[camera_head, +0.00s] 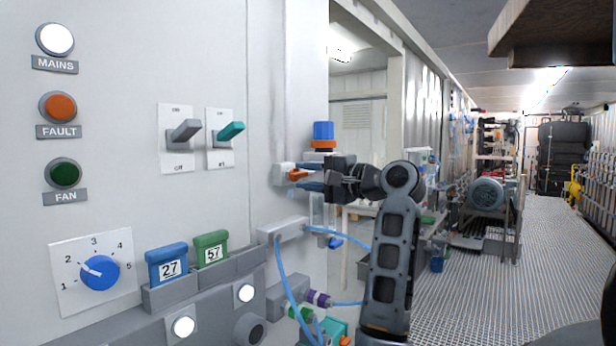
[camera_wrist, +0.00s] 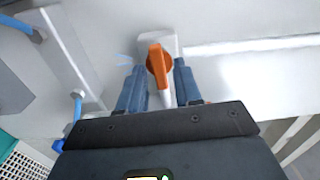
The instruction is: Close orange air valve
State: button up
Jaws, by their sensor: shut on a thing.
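The orange air valve handle (camera_head: 299,175) sits on a small light-grey valve body (camera_head: 282,174) at the right edge of the panel wall. My gripper (camera_head: 306,174) reaches it from the right, with its blue fingers on either side of the handle. In the wrist view the orange handle (camera_wrist: 158,64) stands between the two blue fingertips of my gripper (camera_wrist: 159,75), and my gripper is shut on it. The handle's lower end points toward my palm. The handle is partly hidden by the fingers in the head view.
A blue-capped fitting with an orange ring (camera_head: 323,137) stands just above my gripper. Below are a grey block (camera_head: 283,230) with blue tubes and a purple fitting (camera_head: 318,298). Switches and a blue knob (camera_head: 100,272) are on the panel at left. The grated aisle at right is open.

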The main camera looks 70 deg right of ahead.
jog(key=shift+m, duration=0.4)
jog(key=o, duration=0.7)
jog(key=shift+b+v, duration=0.8)
jog(key=shift+v, duration=3.15)
jog(key=shift+s, duration=0.1)
